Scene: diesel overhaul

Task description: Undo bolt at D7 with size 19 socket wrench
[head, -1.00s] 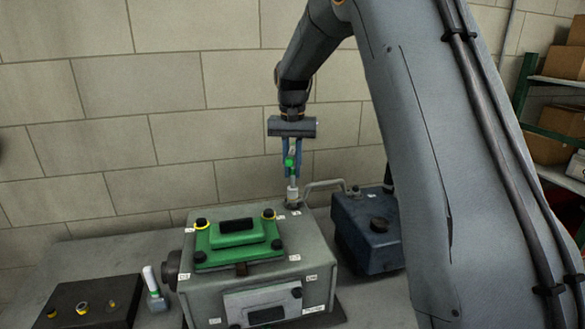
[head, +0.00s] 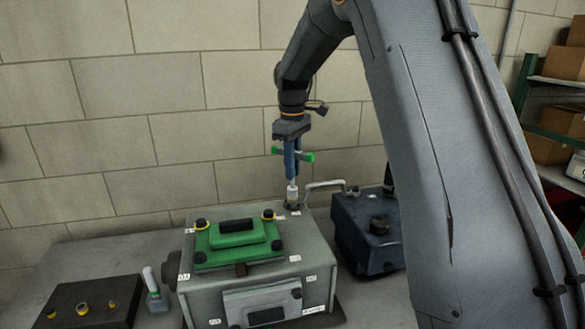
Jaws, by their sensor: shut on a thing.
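My gripper (head: 291,158) is shut on a socket wrench (head: 292,190) with a green crossbar handle. The wrench stands upright over the rear right corner of the grey engine block (head: 260,285). Its socket end is down at a dark fitting (head: 293,205) on the block's top. The bolt head under the socket is hidden. The labels on the block are too small to read, so I cannot confirm which is D7 or the wrench's size.
A green cover (head: 236,243) with dark and yellow-ringed bolts sits on the block. A dark blue box (head: 370,235) stands to the right. A wall is behind.

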